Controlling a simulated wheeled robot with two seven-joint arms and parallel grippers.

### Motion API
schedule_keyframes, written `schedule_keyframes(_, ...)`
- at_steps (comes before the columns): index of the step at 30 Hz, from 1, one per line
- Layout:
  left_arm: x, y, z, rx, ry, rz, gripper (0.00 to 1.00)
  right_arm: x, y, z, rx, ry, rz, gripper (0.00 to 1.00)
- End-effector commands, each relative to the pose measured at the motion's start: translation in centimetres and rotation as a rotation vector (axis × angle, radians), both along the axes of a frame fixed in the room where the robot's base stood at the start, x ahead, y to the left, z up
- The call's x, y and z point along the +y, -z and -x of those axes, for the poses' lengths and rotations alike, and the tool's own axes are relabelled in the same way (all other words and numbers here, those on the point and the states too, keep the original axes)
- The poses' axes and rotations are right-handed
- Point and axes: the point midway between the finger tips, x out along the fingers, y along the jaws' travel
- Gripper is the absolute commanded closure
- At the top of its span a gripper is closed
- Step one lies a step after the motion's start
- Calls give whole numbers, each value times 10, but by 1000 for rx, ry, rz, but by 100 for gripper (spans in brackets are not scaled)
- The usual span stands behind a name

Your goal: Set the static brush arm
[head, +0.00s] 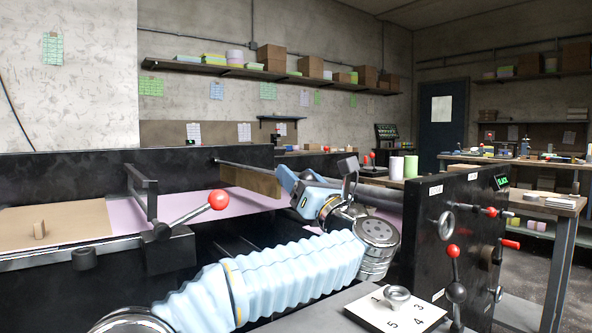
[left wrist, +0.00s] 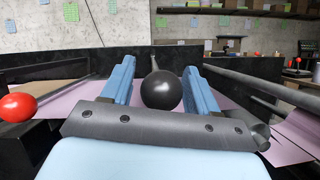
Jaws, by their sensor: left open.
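My left gripper (head: 284,180) reaches out over the machine bed in the head view, its blue fingers pointing away from me. In the left wrist view the open gripper (left wrist: 160,85) has a black ball knob (left wrist: 161,90) showing between its two blue fingers. Gaps show on both sides of the knob, and I cannot tell how deep between the fingers it lies. The knob is hidden in the head view. I cannot tell for sure which part is the static brush arm. A lever with a red ball (head: 217,199) stands left of my gripper; the red ball (left wrist: 17,106) also shows in the wrist view.
A dark bracket (head: 143,190) rises over the bed beside the red-ball lever. Pink sheet (head: 128,215) and brown sheet (head: 60,222) lie at left. A black control panel (head: 428,240) with several levers stands at right. A numbered plate (head: 425,312) with a knob lies in front.

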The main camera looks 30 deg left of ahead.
Motion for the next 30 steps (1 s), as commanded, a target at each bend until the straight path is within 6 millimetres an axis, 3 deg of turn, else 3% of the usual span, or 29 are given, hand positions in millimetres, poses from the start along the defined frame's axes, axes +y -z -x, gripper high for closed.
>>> schedule_keyframes(5,11,-5,-6,1,0,0,40,0,-3,0,-1,0,1,33)
schedule_keyframes(13,12,-5,-6,0,0,-1,40,0,-3,0,-1,0,1,33)
schedule_keyframes(25,12,-5,-6,1,1,-1,100,0,-3,0,-1,0,1,33)
schedule_keyframes(30,13,-7,-6,0,0,0,100,0,-4,0,-1,0,1,33)
